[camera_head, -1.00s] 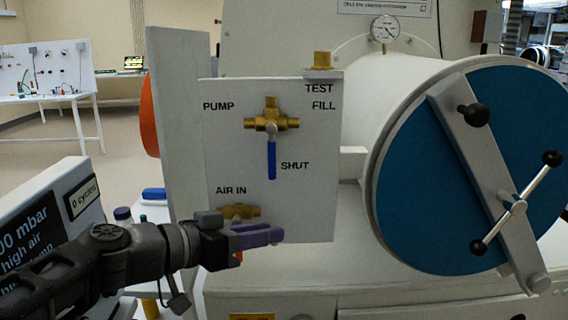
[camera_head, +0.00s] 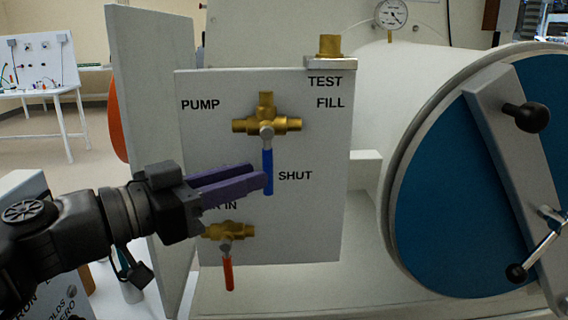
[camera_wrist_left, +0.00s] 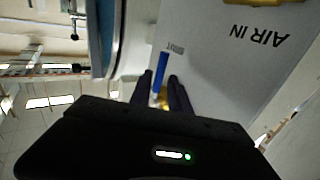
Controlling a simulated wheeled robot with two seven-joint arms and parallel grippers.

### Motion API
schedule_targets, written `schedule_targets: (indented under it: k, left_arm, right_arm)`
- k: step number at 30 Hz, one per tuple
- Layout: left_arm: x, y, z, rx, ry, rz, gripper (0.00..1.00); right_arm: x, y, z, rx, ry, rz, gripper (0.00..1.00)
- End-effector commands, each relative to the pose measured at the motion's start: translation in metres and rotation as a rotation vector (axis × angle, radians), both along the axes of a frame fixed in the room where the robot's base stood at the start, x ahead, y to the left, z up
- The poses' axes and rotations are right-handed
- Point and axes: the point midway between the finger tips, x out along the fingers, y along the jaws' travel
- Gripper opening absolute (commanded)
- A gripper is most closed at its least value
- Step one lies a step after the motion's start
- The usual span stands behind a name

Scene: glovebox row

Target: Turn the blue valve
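The blue valve is a brass three-way body (camera_head: 266,124) on a white panel, with a blue lever handle (camera_head: 267,158) hanging straight down beside the word SHUT. My left gripper (camera_head: 262,176) comes in from the left, its purple fingertips at the lower part of the blue handle. In the left wrist view, the blue handle (camera_wrist_left: 161,62) shows between the two dark fingertips of my left gripper (camera_wrist_left: 160,76), which stand apart with a gap. I cannot tell whether either finger touches the handle. My right gripper is not in view.
Below, a brass valve with a red handle (camera_head: 228,274) sits by the partly hidden AIR IN label. A brass fitting (camera_head: 330,46) tops the panel (camera_head: 310,225). A round blue door (camera_head: 450,190) with a clamp bar stands at the right, and a gauge (camera_head: 391,13) behind.

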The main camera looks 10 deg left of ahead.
Motion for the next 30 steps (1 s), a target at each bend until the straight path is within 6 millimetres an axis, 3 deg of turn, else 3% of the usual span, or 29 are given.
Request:
schedule_targets:
  k: [15,26,30]
  left_arm:
    - [0.051,-0.045,0.0,0.0,0.003,-0.001,0.22]
    - [0.056,-0.05,0.0,-0.001,0.001,0.001,0.22]
    - [0.056,-0.05,0.0,-0.001,0.001,0.001,0.12]
  right_arm:
    - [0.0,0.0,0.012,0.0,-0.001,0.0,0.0]
    - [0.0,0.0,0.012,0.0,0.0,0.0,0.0]
    - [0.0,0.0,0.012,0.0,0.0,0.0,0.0]
